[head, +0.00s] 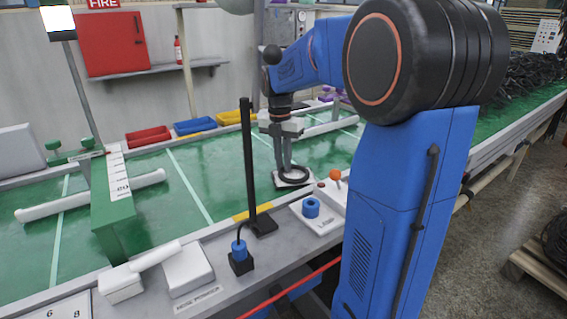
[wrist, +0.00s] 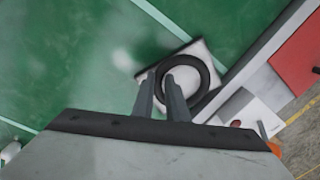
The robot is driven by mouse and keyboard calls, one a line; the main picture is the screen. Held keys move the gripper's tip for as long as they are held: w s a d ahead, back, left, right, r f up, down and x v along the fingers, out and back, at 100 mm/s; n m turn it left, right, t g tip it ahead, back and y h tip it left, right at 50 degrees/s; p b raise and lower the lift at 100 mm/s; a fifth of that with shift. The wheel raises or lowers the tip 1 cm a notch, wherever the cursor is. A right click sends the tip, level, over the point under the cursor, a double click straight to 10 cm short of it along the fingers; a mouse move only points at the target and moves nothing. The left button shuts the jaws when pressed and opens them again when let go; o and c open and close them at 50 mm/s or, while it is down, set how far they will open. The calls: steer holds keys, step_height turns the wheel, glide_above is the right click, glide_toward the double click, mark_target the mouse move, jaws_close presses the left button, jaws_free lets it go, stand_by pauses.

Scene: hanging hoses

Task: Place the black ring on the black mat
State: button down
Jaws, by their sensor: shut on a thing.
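The black ring (head: 297,181) is at the fingertips of my gripper (head: 284,168), over a pale square plate (head: 281,186) on the green belt. In the wrist view, the gripper fingers (wrist: 162,86) are shut on the near left part of the ring (wrist: 207,80). I cannot tell whether the ring touches the plate. I cannot make out a black mat in either view.
A black post (head: 247,165) stands left of my gripper. Red, blue and yellow bins (head: 194,126) line the back.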

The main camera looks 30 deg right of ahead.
steer(key=c, duration=1.7)
jaws_free()
steer(key=shift+c, duration=0.2)
step_height(320, 180, up, 12)
steer(key=shift+w+a, duration=0.2)
steer(key=shift+w, duration=0.1)
